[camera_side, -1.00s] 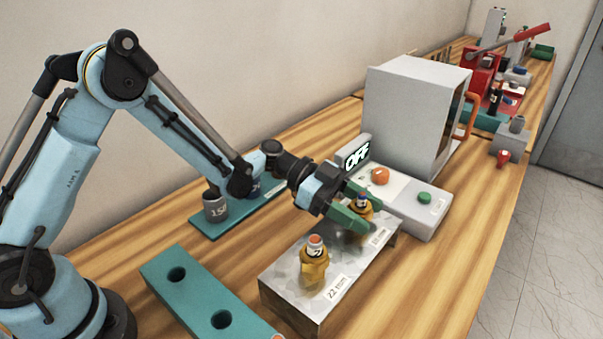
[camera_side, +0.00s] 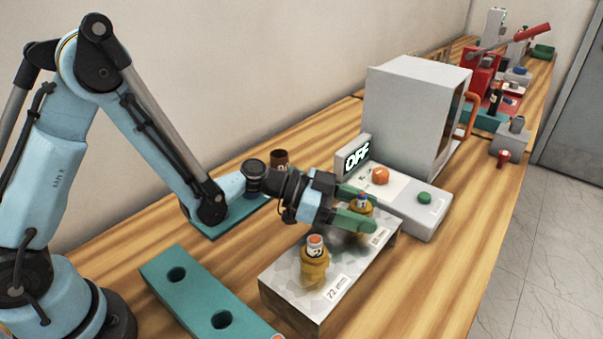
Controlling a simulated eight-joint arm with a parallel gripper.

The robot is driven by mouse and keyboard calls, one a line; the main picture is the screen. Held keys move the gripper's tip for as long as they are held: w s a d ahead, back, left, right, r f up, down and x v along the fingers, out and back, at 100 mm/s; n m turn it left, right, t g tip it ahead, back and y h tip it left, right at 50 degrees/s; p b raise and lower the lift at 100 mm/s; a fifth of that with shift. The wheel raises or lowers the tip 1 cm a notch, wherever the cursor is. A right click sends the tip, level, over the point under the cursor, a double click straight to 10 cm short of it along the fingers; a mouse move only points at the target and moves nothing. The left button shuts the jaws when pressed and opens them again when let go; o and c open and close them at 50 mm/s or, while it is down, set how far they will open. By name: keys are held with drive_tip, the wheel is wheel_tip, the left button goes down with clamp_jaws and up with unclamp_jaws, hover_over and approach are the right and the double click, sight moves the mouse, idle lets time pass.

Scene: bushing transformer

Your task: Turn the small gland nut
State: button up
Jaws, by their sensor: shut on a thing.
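A grey metal block (camera_side: 290,284) on the bench carries two brass glands. The nearer gland (camera_side: 314,262), with an orange-red top, stands upright beside a "22 mm" label and nothing touches it.
A control box (camera_side: 412,220) with an orange knob, a green button and an "OFF" display stands just behind the block. A grey cabinet (camera_side: 412,115) rises beyond it. A teal rack (camera_side: 198,293) with holes lies at the front left. The bench right of the block is clear.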

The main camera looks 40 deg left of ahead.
idle(0.3)
drive_tip(key=shift+n+t+y, duration=0.9)
drive_tip(key=shift+n+t, duration=0.3)
drive_tip(key=shift+t, duration=0.1)
drive_tip(key=o, duration=1.4)
